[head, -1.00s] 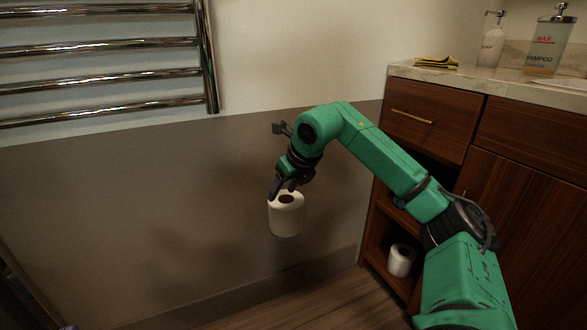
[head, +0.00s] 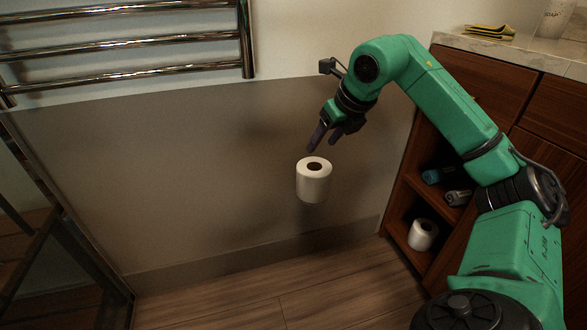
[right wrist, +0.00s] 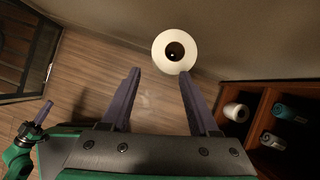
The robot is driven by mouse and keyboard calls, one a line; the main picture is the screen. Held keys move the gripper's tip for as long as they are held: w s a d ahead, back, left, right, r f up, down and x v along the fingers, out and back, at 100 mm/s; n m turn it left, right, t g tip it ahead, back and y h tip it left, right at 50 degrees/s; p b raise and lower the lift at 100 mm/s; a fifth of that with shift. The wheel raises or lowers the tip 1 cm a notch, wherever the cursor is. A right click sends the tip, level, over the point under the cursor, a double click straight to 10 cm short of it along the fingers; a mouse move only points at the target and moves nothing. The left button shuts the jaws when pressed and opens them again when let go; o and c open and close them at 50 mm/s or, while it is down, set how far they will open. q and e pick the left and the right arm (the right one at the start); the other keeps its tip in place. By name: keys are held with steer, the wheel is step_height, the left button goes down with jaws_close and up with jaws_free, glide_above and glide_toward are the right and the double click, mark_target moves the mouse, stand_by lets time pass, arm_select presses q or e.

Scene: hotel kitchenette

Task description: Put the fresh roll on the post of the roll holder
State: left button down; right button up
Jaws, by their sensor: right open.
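A white roll (head: 314,185) with a dark core hole stands upright in front of the grey lower wall. Nothing of mine holds it. It also shows in the right wrist view (right wrist: 161,47), where a tiny bright spot sits in its core. The holder and its post are not clearly visible; the roll hides whatever bears it. My right gripper (head: 324,146) is open and empty, just above the roll and apart from it. Its two spread fingers show in the right wrist view (right wrist: 160,75). My left gripper (right wrist: 42,112) shows small at that view's left edge; its jaws are unclear.
A chrome towel rail (head: 130,45) hangs at upper left. A dark frame (head: 60,235) stands at left. The wooden floor (head: 330,280) is clear.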

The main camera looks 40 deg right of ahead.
steer(key=s+a+f+m+y, duration=0.1)
steer(key=a+f+y, duration=0.2)
steer(key=a+y, duration=0.5)
steer(key=a+f+m+g+y, duration=0.1)
steer(key=a+f+y, duration=0.25)
steer(key=a, duration=0.85)
steer(key=s+a+f+m+y, duration=0.1)
steer(key=a+f+m+y, duration=0.15)
steer(key=a+y, duration=0.65)
step_height(320, 180, down, 13)
steer(key=m+t+h, duration=0.9)
steer(key=m+t, duration=0.2)
steer(key=m, duration=1)
steer(key=s+a+f+m+g+h, duration=0.1)
steer(key=s+f+m+h, duration=0.1)
steer(key=f, duration=0.4)
steer(key=s+a+f+m+g+h, duration=0.1)
steer(key=s+f+m+g+h, duration=0.1)
steer(key=s+f+m, duration=0.3)
step_height(320, 180, down, 2)
steer(key=shift+s+a+f+m, duration=0.1)
steer(key=shift+s+a+m, duration=0.2)
steer(key=shift+m, duration=0.45)
